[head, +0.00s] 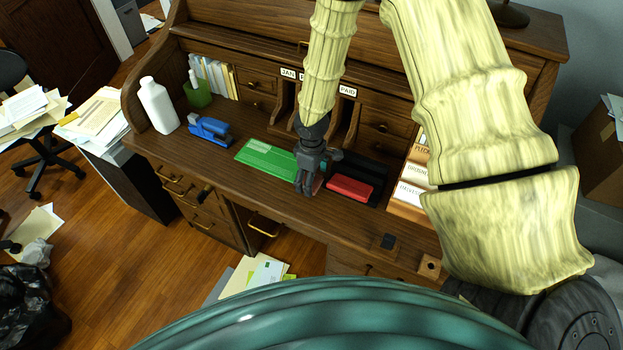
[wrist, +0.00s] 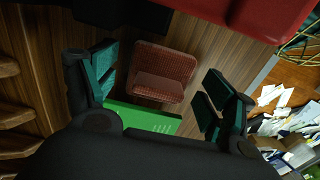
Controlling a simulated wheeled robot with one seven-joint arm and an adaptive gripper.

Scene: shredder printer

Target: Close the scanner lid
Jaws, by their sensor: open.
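My gripper (head: 308,190) is open above the desk, pointing down, between a green flat case and a black-and-red unit. In the wrist view its fingers (wrist: 160,92) stand apart on either side of a small reddish-brown textured block (wrist: 162,72); I cannot tell if they touch it. The black-and-red unit, with a red front part (head: 350,188) and a dark back part (head: 365,167), is right of my gripper. Its red part shows at the top right of the wrist view (wrist: 270,15). The green case (head: 265,155) lies left of my gripper. I cannot tell which one is the scanner or how its lid stands.
A blue stapler-like tool (head: 210,130), a white bottle (head: 158,105) and a green cup (head: 197,93) stand on the desk's left. Labelled folders (head: 411,185) stand at the right. Pigeonholes and drawers rise behind. The desk's front strip is mostly clear.

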